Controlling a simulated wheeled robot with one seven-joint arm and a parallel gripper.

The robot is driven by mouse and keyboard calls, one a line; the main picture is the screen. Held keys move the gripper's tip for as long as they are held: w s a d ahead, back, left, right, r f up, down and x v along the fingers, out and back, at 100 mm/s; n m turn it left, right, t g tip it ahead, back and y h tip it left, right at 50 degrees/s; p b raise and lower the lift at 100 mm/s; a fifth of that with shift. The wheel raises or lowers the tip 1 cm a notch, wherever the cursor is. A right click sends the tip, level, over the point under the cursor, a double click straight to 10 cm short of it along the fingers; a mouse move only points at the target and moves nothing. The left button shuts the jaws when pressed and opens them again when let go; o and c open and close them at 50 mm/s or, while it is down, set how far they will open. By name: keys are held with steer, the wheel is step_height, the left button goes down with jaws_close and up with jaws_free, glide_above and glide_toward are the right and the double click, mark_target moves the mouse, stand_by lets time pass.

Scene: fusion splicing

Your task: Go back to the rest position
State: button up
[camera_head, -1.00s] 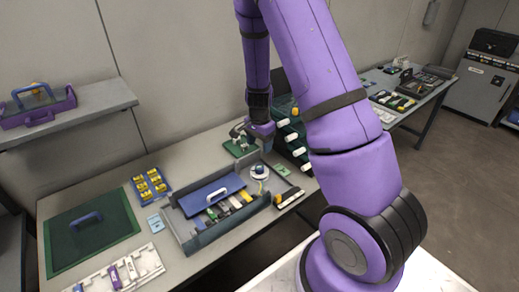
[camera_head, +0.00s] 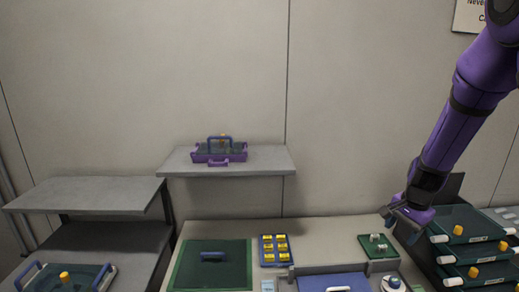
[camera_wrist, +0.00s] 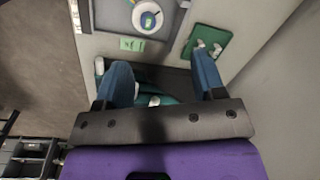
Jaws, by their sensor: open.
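My gripper (camera_head: 398,218) hangs at the right of the head view, at the end of my purple arm, above the back right of the workbench (camera_head: 340,234). In the wrist view its two blue fingers (camera_wrist: 160,85) stand wide apart with nothing held between them. A dark rack of green drawers (camera_head: 470,240) with white handles is close beside and below it. A small green board (camera_head: 378,246) with pale parts lies on the bench, left of and below the gripper.
A purple carrier (camera_head: 219,151) sits on the wall shelf. A green mat (camera_head: 190,270), a tray of yellow spools (camera_head: 275,250) and a blue-lidded toolbox (camera_head: 333,282) lie on the bench. A grey side table (camera_head: 85,195) stands at left.

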steer(key=s+a+r+n+t, duration=0.1)
steer(key=s+a+r+n, duration=0.3)
steer(key=r, duration=0.5)
steer(key=s+a+r+n+t, duration=0.1)
steer(key=s+a+r+n, duration=0.2)
steer(key=s+r, duration=0.45)
steer(key=s+a+r+n+t, duration=0.2)
steer(key=s+r+n, duration=0.3)
steer(key=s, duration=0.9)
steer(key=shift+r+h, duration=0.4)
steer(key=shift+r, duration=1.3)
